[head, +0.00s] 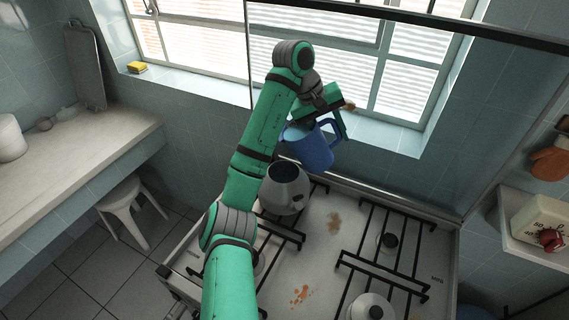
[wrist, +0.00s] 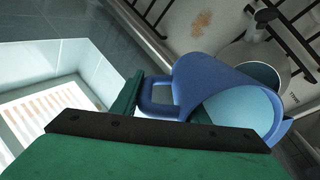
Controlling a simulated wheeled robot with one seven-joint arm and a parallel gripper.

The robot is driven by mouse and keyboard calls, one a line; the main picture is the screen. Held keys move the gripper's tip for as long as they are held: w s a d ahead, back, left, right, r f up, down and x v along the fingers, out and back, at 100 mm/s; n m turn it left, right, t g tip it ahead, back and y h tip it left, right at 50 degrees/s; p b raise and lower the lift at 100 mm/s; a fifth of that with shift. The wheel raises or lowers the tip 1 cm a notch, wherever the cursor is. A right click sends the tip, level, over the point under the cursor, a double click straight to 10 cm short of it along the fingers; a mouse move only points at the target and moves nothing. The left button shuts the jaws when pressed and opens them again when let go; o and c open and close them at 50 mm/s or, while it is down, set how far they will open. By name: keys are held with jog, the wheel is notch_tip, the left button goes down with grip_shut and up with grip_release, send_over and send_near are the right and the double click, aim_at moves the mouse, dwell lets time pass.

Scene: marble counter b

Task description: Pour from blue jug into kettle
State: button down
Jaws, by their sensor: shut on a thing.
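The blue jug (head: 309,145) is in the air above the back of the stove, tilted. In the wrist view the jug (wrist: 205,82) shows its handle at my gripper and a pale inside. My gripper (head: 338,118) is shut on the jug, at its handle side; the wrist view shows the gripper (wrist: 150,100) close to the handle. The grey kettle (head: 285,192) stands on the back left of the stove with its round dark top open. The kettle also shows in the wrist view (wrist: 298,62), partly behind the jug. The jug is above and slightly right of the kettle, apart from it in the head view.
The stove top (head: 330,255) has black grates and brown stains. A lidded pot (head: 370,308) stands at the front right. A window (head: 350,60) is behind the jug. A white stool (head: 128,205) and counter (head: 80,165) are at left.

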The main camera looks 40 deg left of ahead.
jog(key=shift+w+d, duration=0.1)
jog(key=shift+w, duration=0.05)
jog(key=shift+f, duration=0.1)
jog(key=shift+d+t+h, duration=0.15)
jog(key=shift+t+h, duration=0.15)
jog(key=shift+s+a, duration=0.25)
jog(key=shift+w, duration=0.1)
jog(key=shift+d+f, duration=0.1)
jog(key=shift+f, duration=0.05)
dwell(1.0)
jog(key=shift+t+h, duration=0.3)
jog(key=shift+f, duration=0.2)
dwell(1.7)
